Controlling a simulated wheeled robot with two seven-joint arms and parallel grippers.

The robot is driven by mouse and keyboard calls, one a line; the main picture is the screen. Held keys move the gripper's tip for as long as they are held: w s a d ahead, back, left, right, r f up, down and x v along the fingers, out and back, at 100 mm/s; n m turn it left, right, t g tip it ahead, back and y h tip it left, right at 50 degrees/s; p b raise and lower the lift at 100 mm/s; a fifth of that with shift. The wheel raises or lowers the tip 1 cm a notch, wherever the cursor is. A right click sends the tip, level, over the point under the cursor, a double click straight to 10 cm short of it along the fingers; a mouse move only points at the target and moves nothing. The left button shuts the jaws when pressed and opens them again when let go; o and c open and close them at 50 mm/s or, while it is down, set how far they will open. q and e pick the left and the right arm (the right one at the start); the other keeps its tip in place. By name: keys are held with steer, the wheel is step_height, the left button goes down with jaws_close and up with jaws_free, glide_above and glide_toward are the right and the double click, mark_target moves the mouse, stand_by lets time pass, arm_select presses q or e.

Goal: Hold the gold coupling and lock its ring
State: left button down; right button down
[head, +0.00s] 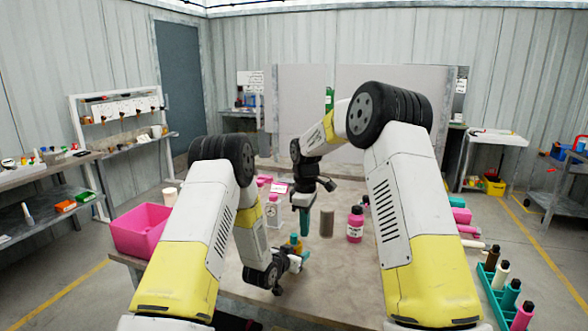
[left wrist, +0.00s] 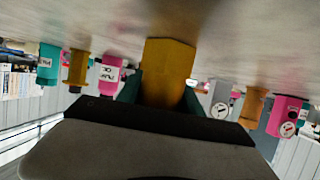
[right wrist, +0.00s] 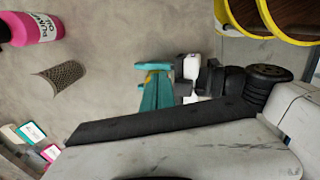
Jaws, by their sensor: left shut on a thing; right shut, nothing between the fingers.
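The gold coupling (left wrist: 168,72) fills the space between the teal fingers of my left gripper (left wrist: 162,95) in the left wrist view; I cannot make out its ring. In the head view only a small gold part of the coupling (head: 294,238) shows, low over the table, at my left gripper (head: 298,248). My right gripper (head: 303,233) points down just above and beside it, with its teal fingers shut and empty. In the right wrist view my right gripper (right wrist: 157,80) largely covers the coupling, and I cannot tell whether they touch.
A mesh cylinder (head: 327,223) and a pink bottle (head: 355,225) stand to the right of the grippers. A pink bin (head: 140,232) is at the left edge. Several bottles line a teal rack (head: 497,285) at right.

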step_height(320, 180, down, 6)
stand_by(0.5)
steer(key=shift+f, duration=0.1)
steer(key=shift+w+a, duration=0.15)
steer(key=shift+a, duration=0.1)
stand_by(0.4)
steer(key=shift+w+d, duration=0.2)
steer(key=shift+w, duration=0.05)
steer(key=shift+w+d, duration=0.2)
steer(key=shift+w, duration=0.3)
steer(key=shift+w, duration=0.35)
steer(key=shift+w+a, duration=0.1)
steer(key=shift+w, duration=0.15)
stand_by(0.4)
